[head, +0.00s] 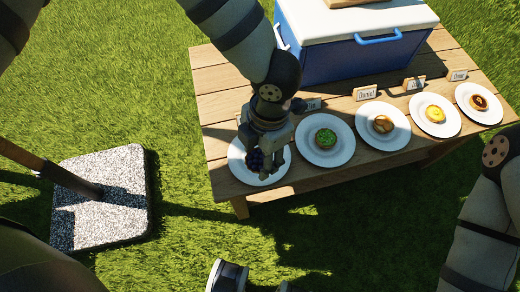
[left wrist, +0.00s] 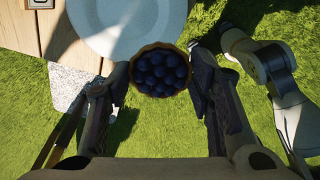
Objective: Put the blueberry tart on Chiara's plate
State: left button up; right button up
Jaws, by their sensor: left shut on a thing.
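The blueberry tart (left wrist: 160,72), a round golden crust filled with dark blueberries, is between the fingers of my left gripper (left wrist: 158,85), which is shut on it. In the head view the tart (head: 254,160) is partly hidden by that gripper (head: 263,165), over the leftmost white plate (head: 240,172). In the left wrist view the tart overlaps the near rim of this plate (left wrist: 115,28); whether it touches is unclear. The plate's name card is mostly hidden, so Chiara's name cannot be read. My right gripper (head: 256,279) is cut off at the bottom edge, its fingertips apart.
A blue cooler (head: 340,58) stands behind. A parasol base (head: 120,170) is on the grass.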

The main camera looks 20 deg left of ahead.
pick_arm(q)
jog(key=w+f, duration=0.1)
jog(key=f, duration=0.1)
jog(key=w+a+f+b, duration=0.1)
jog(key=w+f, duration=0.3)
jog(key=shift+a, duration=0.4)
notch_tip(320, 180, down, 3)
jog(key=shift+w+a+f+b, duration=0.1)
jog(key=shift+w+f+b, duration=0.1)
jog(key=shift+b, duration=0.35)
jog(key=shift+r, duration=0.1)
pick_arm(e)
jog(key=x, duration=0.2)
jog(key=shift+s+f, duration=0.2)
jog(key=shift+g, duration=0.3)
pick_arm(q)
jog(key=o, duration=1.2)
jog(key=shift+c, duration=0.2)
notch_tip(320, 180, up, 12)
jog(key=w+p, duration=0.1)
jog(key=p, duration=0.1)
jog(key=shift+d, duration=0.4)
pick_arm(e)
jog(key=shift+v, duration=1)
